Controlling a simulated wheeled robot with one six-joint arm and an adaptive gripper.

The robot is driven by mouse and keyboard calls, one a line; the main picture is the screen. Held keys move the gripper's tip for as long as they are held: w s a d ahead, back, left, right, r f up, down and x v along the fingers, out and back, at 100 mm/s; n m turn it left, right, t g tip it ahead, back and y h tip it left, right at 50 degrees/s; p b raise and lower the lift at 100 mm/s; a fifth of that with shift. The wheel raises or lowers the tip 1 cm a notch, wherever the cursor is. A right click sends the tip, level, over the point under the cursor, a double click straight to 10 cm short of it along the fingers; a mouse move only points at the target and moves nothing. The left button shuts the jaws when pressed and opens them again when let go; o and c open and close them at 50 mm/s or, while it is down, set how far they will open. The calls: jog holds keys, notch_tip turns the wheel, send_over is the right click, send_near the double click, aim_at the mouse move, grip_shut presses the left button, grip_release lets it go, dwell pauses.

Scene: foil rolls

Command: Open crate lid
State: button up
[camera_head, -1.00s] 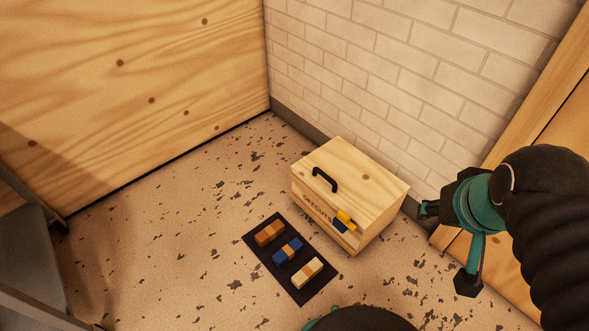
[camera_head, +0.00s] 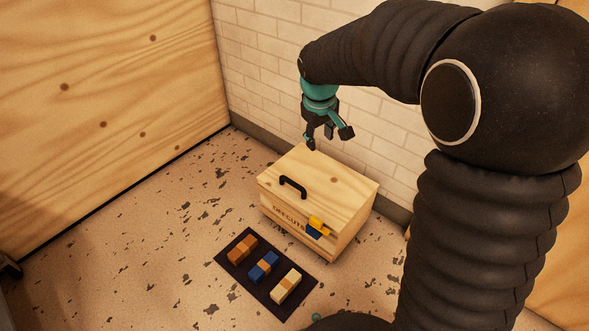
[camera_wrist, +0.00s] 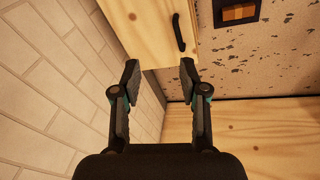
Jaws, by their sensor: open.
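The wooden crate (camera_head: 335,218) stands on the floor against the brick wall. Its lid (camera_head: 325,182) looks shut, with a black bar handle (camera_head: 293,187) near its left edge. Lettering and a yellow and blue piece (camera_head: 318,227) are on its front face. My gripper (camera_head: 325,143) hangs above the back of the crate, apart from it. In the wrist view my gripper (camera_wrist: 159,70) is open with nothing between its fingers. The lid (camera_wrist: 152,25) and handle (camera_wrist: 179,32) show beyond the fingertips there, the handle above the right finger.
A wooden panel (camera_head: 100,90) stands at left, the brick wall (camera_head: 265,80) behind. Floor left of the crate is clear.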

aim_at(294, 183)
jog(key=w+a+f+n+g+b, duration=0.1)
jog(key=w+a+f+n, duration=0.1)
jog(key=w+a+f, duration=0.35)
jog(key=w+a+f+n, duration=0.1)
jog(key=w+a+f, duration=0.15)
jog(key=f, duration=0.65)
jog(key=shift+h, duration=0.4)
jog(key=f, duration=0.4)
jog(key=w+f+b, duration=0.1)
jog(key=f, duration=0.3)
jog(key=d+f+b, duration=0.1)
jog(key=f, duration=0.4)
jog(key=shift+w, duration=0.3)
grip_shut()
